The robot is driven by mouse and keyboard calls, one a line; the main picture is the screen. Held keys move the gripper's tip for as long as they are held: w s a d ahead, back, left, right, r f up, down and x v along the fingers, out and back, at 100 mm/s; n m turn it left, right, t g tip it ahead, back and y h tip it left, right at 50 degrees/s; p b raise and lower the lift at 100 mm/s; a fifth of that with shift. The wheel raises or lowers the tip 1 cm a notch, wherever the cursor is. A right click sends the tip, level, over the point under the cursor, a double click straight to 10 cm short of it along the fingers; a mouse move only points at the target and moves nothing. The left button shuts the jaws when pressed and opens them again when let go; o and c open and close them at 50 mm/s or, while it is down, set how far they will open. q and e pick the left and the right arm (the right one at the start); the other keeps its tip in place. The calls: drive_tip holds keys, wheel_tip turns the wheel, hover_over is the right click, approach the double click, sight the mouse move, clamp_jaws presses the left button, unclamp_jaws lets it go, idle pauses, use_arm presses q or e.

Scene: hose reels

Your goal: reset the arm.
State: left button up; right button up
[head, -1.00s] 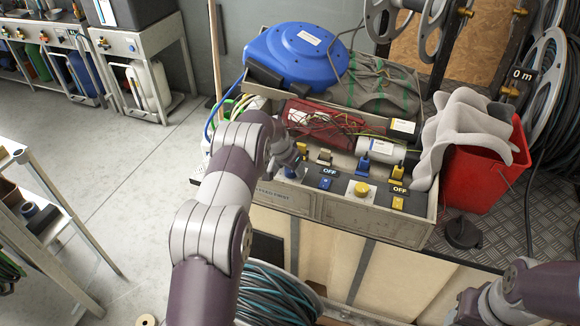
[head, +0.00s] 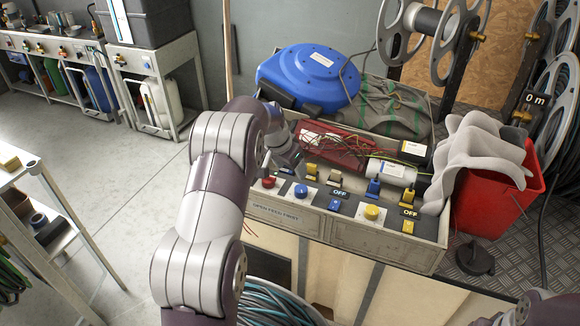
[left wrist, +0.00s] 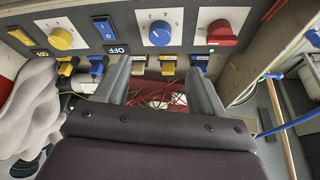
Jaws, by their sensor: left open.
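My left arm comes up from the bottom of the head view. Its gripper (head: 287,158) is above the back edge of the control panel, behind the red and blue knobs, partly hidden by its own wrist. In the left wrist view the two grey fingers (left wrist: 160,72) stand wide apart with nothing between them. Ahead of them are the blue dial (left wrist: 160,34), the red knob (left wrist: 222,33), the yellow knob (left wrist: 61,38) and several small yellow and blue switches. Only a piece of my right arm shows at the bottom right of the head view; its gripper is out of sight.
A blue hose reel (head: 308,78) and loose red wires (head: 340,145) lie behind the panel. A red bucket (head: 497,200) with grey cloth (head: 480,160) stands to the right. A coiled hose (head: 275,300) is below the panel. The floor at left is open.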

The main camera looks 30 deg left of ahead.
idle(0.4)
use_arm(q)
drive_tip(key=s+d+f+n+g+p, duration=0.2)
drive_tip(key=s+d+n, duration=0.15)
drive_tip(key=s, duration=0.65)
drive_tip(key=s+d+r+p, duration=0.2)
drive_tip(key=s+d+r, duration=0.2)
drive_tip(key=s, duration=0.6)
drive_tip(key=s+d+r+m+g+y+p, duration=0.1)
drive_tip(key=s+d+r+p, duration=0.2)
drive_tip(key=s, duration=0.6)
drive_tip(key=d+r, duration=0.2)
drive_tip(key=d, duration=0.1)
drive_tip(key=shift+s+d, duration=0.3)
drive_tip(key=shift+s, duration=0.1)
drive_tip(key=shift+s+r, duration=0.1)
drive_tip(key=shift+r, duration=0.05)
